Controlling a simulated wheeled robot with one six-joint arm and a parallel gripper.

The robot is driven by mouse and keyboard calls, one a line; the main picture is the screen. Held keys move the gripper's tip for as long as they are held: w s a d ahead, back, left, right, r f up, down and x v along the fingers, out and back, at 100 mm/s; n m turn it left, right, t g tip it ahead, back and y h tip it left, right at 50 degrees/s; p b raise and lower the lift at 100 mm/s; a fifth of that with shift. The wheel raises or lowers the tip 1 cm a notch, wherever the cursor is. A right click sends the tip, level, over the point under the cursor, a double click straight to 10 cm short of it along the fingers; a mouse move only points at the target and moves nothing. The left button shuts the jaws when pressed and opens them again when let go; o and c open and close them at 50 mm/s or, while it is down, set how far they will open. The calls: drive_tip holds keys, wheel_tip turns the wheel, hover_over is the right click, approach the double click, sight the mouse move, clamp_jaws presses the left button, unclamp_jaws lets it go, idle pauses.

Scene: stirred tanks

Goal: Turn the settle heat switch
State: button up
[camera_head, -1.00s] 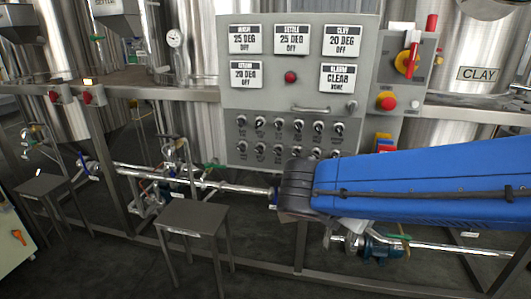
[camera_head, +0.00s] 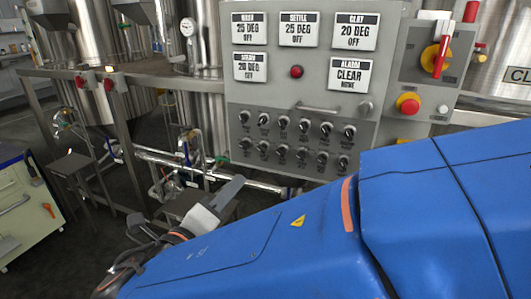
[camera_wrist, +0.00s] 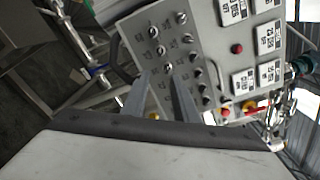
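The grey control panel (camera_head: 288,88) stands ahead, with two rows of black knob switches (camera_head: 303,125) on its lower half. Their labels are too small to read, so I cannot tell which is the settle heat switch. My gripper (camera_head: 226,192) is in front of and below the panel's lower left in the head view. In the wrist view, the fingers of my gripper (camera_wrist: 162,76) are apart with nothing between them, pointing towards the knobs (camera_wrist: 162,50). No contact with a knob shows.
A horizontal handle (camera_head: 318,109) sticks out above the knobs. A red button (camera_head: 296,71), a red emergency stop (camera_head: 408,104) and a red-yellow rotary switch (camera_head: 436,58) are also there. A small stool (camera_head: 70,165) and pipes stand to the left. My blue arm covers the lower right.

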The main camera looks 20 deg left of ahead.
sight(261, 150)
drive_tip(key=shift+n+y, duration=0.3)
drive_tip(key=w, duration=1.6)
drive_tip(key=shift+w+d, duration=0.25)
drive_tip(key=shift+w, duration=0.05)
clamp_jaws()
